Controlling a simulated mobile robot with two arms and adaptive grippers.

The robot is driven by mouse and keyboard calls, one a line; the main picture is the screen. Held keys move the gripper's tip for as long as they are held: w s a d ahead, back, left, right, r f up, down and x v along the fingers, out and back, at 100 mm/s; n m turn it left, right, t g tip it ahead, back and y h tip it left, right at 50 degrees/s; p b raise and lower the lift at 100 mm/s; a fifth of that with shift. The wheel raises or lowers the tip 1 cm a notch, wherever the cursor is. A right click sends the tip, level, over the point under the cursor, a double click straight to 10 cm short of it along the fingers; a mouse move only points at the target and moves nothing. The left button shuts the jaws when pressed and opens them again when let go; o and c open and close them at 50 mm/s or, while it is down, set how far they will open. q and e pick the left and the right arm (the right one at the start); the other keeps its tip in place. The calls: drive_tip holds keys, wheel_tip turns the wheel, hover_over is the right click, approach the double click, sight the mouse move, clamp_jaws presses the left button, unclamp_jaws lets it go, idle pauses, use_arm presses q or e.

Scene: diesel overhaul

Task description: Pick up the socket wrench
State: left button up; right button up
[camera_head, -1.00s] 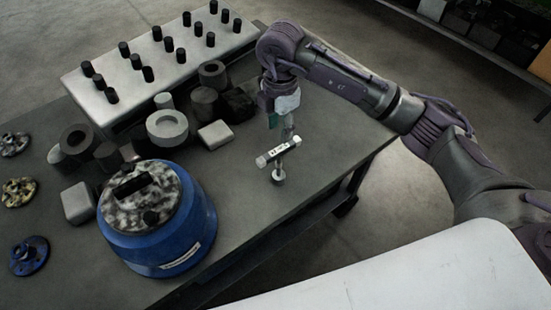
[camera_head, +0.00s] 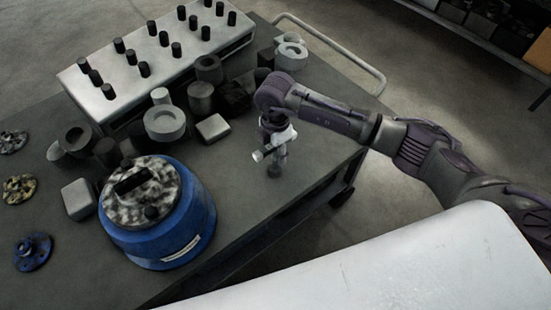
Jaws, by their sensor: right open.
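The socket wrench (camera_head: 258,155) is a small silver, T-shaped tool near the right edge of the dark table (camera_head: 240,215). Its crossbar is on top and its stem points down to the table. My right gripper (camera_head: 274,150) points down directly over the wrench, with its fingers at the crossbar. It is open. The gripper hides much of the crossbar, and I cannot tell whether the fingers touch it. My left gripper is not in view.
A blue round housing (camera_head: 170,238) stands at the table's front. Grey rings and blocks, such as a thick ring (camera_head: 165,124), cluster left of the wrench. A white rack (camera_head: 105,108) with several black pegs is behind. The table right of the housing is clear.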

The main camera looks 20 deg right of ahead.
clamp_jaws()
drive_tip(key=shift+r, duration=0.1)
idle(0.4)
drive_tip(key=shift+w+r, duration=0.1)
drive_tip(key=shift+r, duration=0.35)
wheel_tip(320, 180, up, 2)
drive_tip(key=shift+r+b, duration=0.25)
drive_tip(key=shift+b, duration=0.15)
drive_tip(key=s+d+r+b, duration=0.1)
drive_tip(key=s+d+r, duration=0.6)
drive_tip(key=s, duration=0.2)
drive_tip(key=shift+s+r, duration=0.25)
drive_tip(key=c, duration=0.7)
unclamp_jaws()
drive_tip(key=shift+c, duration=0.2)
clamp_jaws()
